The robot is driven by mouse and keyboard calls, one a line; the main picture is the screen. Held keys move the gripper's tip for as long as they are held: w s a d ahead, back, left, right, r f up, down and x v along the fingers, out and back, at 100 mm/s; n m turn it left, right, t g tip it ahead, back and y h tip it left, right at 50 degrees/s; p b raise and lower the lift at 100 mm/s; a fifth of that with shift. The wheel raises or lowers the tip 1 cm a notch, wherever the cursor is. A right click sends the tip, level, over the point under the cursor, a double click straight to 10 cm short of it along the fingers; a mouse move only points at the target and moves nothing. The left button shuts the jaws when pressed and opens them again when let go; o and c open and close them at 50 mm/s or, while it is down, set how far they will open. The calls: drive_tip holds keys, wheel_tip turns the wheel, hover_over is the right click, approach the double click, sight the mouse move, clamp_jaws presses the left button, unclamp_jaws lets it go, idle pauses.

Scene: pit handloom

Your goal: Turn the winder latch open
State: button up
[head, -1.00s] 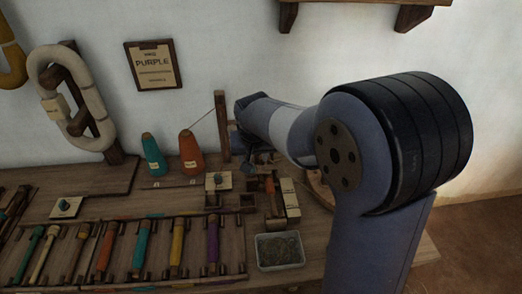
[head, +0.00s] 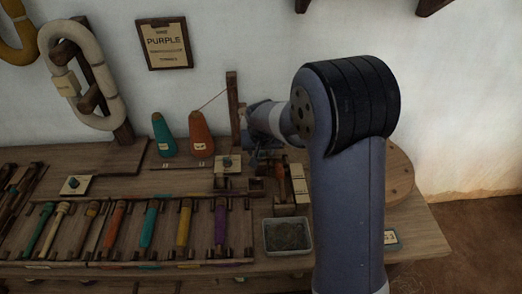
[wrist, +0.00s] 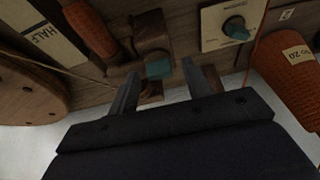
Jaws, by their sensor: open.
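A small teal block (wrist: 159,68) on a dark wooden fitting (wrist: 151,34) shows in the wrist view; it may be the winder latch, but I cannot tell for sure. My gripper (wrist: 160,75) is open, with the teal block appearing between its two fingers. I cannot tell whether the fingers touch it. A teal knob (wrist: 236,28) on a pale plate lies to the right; it also shows in the head view (head: 227,162). In the head view my wrist is by the upright post at the back of the bench, and the fingers are hard to make out.
An orange cone (head: 201,134) and a teal cone (head: 163,135) stand left of the post (head: 233,108). A red-brown handle (wrist: 92,30), a HALF label (wrist: 45,32) and a round wooden disc (wrist: 25,95) lie left in the wrist view. A tray (head: 287,236) sits in front.

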drive_tip(key=c, duration=1)
